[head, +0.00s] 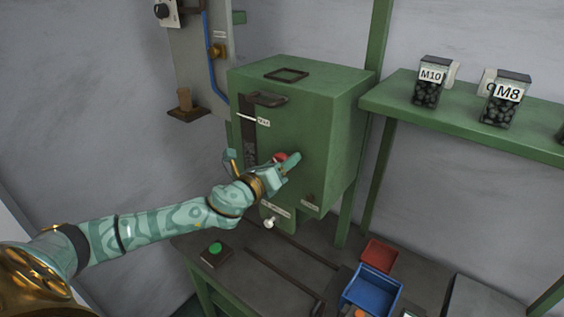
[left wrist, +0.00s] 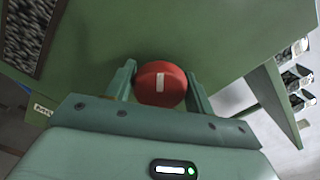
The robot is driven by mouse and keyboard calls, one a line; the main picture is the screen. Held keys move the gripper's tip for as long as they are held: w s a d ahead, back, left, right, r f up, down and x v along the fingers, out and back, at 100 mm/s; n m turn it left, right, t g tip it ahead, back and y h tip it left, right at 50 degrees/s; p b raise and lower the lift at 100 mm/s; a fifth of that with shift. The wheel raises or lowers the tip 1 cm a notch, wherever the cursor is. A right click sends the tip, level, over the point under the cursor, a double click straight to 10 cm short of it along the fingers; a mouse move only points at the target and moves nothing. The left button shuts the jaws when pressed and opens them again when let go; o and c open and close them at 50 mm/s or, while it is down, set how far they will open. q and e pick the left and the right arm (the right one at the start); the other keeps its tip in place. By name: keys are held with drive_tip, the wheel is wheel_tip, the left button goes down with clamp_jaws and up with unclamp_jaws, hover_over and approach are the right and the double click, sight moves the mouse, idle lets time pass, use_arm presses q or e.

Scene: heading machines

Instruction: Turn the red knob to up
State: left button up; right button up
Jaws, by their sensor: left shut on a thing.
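The red knob (head: 281,158) is on the front of the green machine box (head: 338,125). In the left wrist view the knob (left wrist: 161,84) is round and red with a white pointer mark, which runs nearly upright in that picture. My left gripper (head: 283,163) is at the box front, with its fingers on both sides of the knob. It is shut on the knob; in the left wrist view the two fingers (left wrist: 160,88) flank it. In the head view the fingers hide much of the knob, so its mark does not show there. My right gripper is not in view.
A green shelf (head: 467,117) at the right holds bins labelled M10 (head: 428,92) and M8 (head: 505,102). Below are a blue tray (head: 372,290), a red tray (head: 380,255) and a green button (head: 215,248) on the bench. A white-tipped lever (head: 269,223) hangs under the box.

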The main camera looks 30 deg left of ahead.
use_arm(q)
drive_tip(key=m, duration=0.4)
drive_tip(key=shift+f+m, duration=0.15)
drive_tip(key=shift+m, duration=2.05)
drive_tip(key=o, duration=0.9)
drive_tip(key=shift+o, duration=0.2)
drive_tip(key=s+a+b, duration=0.1)
drive_tip(key=s+b, duration=0.3)
drive_tip(key=s, duration=1.2)
drive_tip(key=shift+s+a, duration=0.15)
drive_tip(key=shift+s, duration=0.05)
